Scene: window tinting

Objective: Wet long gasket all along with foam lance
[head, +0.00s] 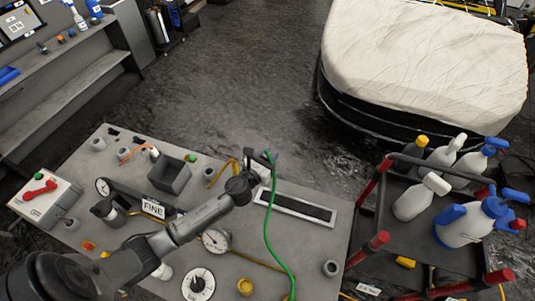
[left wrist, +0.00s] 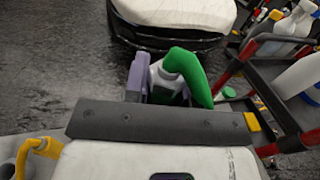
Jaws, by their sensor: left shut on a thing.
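My left gripper (head: 262,168) hangs over the back edge of the grey workbench, its arm reaching in from the lower left. It is shut on the foam lance, a pale body with a green hose; the lance (left wrist: 163,82) shows between the jaws in the left wrist view. The green hose (head: 268,228) runs from the gripper down across the bench. A long dark strip, apparently the long gasket (head: 296,206), lies in a pale shallow tray just right of and below the gripper. The lance's tip is hidden. My right gripper is not in view.
A red-posted cart (head: 372,250) with spray bottles stands at right. A covered car (head: 425,60) stands behind. The dark floor between is clear.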

